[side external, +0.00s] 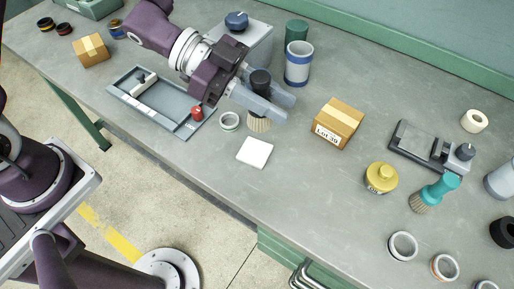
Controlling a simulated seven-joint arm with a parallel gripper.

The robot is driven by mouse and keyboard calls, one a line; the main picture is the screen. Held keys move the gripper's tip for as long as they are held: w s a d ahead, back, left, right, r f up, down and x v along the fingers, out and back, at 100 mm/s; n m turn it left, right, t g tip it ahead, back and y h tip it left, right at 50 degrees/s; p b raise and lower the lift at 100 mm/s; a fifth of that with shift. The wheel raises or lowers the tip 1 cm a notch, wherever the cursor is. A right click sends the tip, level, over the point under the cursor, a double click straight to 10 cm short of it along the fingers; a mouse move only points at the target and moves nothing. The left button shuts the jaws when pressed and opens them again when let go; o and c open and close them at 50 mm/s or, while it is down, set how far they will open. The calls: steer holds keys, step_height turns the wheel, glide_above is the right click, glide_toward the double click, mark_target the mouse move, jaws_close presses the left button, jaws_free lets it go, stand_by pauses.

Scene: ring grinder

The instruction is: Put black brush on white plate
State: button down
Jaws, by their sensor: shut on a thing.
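The black brush (260,82) has a black handle and pale bristles. My gripper (272,107) is shut on it, with the fingers around the handle and the bristles (259,124) pointing down. I cannot tell whether the bristles touch the table. The white plate (255,152) is a small flat square on the grey table, just in front of the brush and apart from it.
A metal ring (229,121) lies left of the plate. A grey tray (123,97) with a red knob (197,113) is further left. A cardboard box (338,123) stands to the right, a blue-white canister (298,65) behind.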

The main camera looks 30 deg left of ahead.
steer(key=f, duration=0.6)
steer(key=a+f, duration=0.1)
steer(key=f, duration=0.3)
steer(key=shift+f, duration=0.1)
steer(key=shift+f, duration=0.15)
steer(key=c, duration=1.2)
jaws_free()
